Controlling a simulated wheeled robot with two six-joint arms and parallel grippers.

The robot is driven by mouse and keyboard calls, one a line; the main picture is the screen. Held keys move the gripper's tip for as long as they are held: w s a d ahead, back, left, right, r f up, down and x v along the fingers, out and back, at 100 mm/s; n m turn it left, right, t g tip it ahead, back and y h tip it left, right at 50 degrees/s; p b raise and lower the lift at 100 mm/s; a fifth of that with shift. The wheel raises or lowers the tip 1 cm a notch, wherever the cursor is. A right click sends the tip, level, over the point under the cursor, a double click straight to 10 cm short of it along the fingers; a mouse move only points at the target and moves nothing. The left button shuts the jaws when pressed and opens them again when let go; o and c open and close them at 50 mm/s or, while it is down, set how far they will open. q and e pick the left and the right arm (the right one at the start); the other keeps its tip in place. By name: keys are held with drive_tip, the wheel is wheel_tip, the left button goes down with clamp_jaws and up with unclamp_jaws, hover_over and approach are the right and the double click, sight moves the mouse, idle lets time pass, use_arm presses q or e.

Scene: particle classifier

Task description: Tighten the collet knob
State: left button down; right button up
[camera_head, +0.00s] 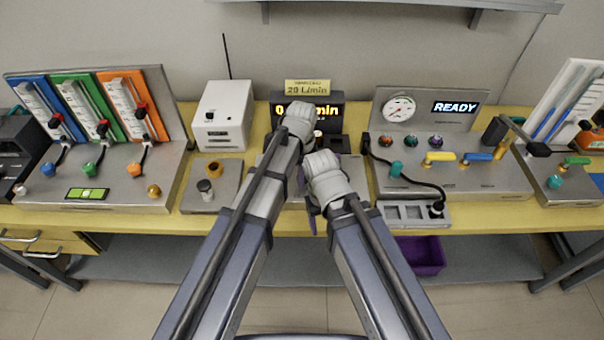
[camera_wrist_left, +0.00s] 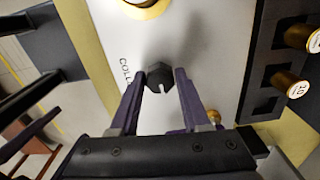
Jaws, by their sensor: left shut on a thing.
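The collet knob (camera_wrist_left: 160,76) is a small dark faceted knob with a white mark. It stands on a pale panel with partly covered lettering beginning "COLL". In the left wrist view, the purple fingers of my left gripper (camera_wrist_left: 160,88) are shut on the knob, one on each side. In the head view, my arms hide the knob and much of the central station (camera_head: 293,204). My right arm reaches over the same station from the right. A bit of purple finger shows below the wrists, but the right gripper's opening cannot be made out.
A rack with brass pieces (camera_wrist_left: 287,80) stands beside the knob, and a brass ring (camera_wrist_left: 147,5) is near it. A plate with a small cylinder (camera_head: 205,187) lies left; a gauge station (camera_head: 455,180) stands right. A purple bin (camera_head: 420,256) is below the yellow table.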

use_arm(q)
drive_tip(key=shift+m, duration=0.3)
idle(0.4)
drive_tip(key=shift+c, duration=1.8)
unclamp_jaws()
wheel_tip(320, 180, up, 8)
drive_tip(key=p, duration=0.8)
drive_tip(key=shift+f, duration=0.1)
